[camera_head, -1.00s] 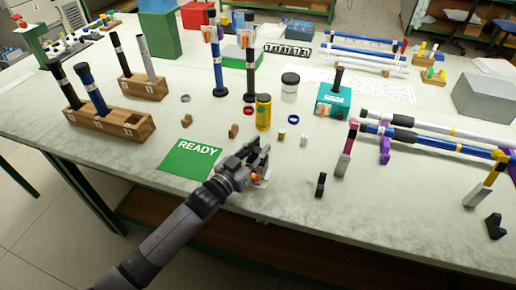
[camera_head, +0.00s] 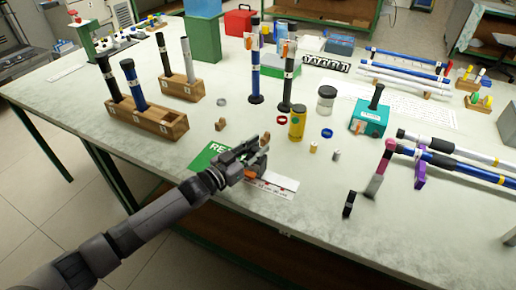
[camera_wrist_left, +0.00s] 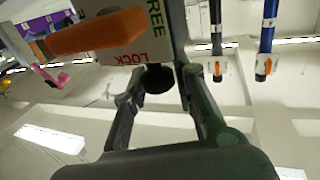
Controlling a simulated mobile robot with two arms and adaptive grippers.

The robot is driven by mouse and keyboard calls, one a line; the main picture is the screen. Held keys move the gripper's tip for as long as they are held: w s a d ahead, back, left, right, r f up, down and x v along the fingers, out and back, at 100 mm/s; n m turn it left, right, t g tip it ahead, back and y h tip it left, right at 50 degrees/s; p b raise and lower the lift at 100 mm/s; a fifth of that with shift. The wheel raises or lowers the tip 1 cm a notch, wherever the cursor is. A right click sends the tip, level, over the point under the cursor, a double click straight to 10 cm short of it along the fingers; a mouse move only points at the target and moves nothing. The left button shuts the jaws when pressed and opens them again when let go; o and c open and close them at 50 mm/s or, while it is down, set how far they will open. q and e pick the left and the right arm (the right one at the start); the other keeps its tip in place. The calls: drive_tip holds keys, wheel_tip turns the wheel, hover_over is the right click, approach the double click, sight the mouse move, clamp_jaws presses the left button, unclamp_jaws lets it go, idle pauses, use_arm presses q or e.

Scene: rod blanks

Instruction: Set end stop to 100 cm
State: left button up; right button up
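My left gripper (camera_head: 258,153) is at the front edge of the workbench, beside a green READY card (camera_head: 207,156) that it partly covers. A white strip with red marks (camera_head: 278,185) sticks out beyond the gripper along the edge. In the left wrist view, a plate lettered FREE and LOCK (camera_wrist_left: 132,52) and an orange lever (camera_wrist_left: 95,34) are close ahead. A dark round knob (camera_wrist_left: 159,79) shows between my left fingertips, which are apart with gaps on both sides. No end stop or 100 cm mark can be made out. My right gripper is out of view.
Wooden blocks with upright rods (camera_head: 150,119) stand at left. A yellow container (camera_head: 297,122), a clear jar (camera_head: 326,99) and a teal box (camera_head: 369,118) stand mid-bench. Rods on supports (camera_head: 455,161) lie at right.

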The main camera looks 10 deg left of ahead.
use_arm(q)
drive_tip(key=o, duration=0.3)
drive_tip(key=shift+o, duration=0.2)
drive_tip(key=v, duration=1.2)
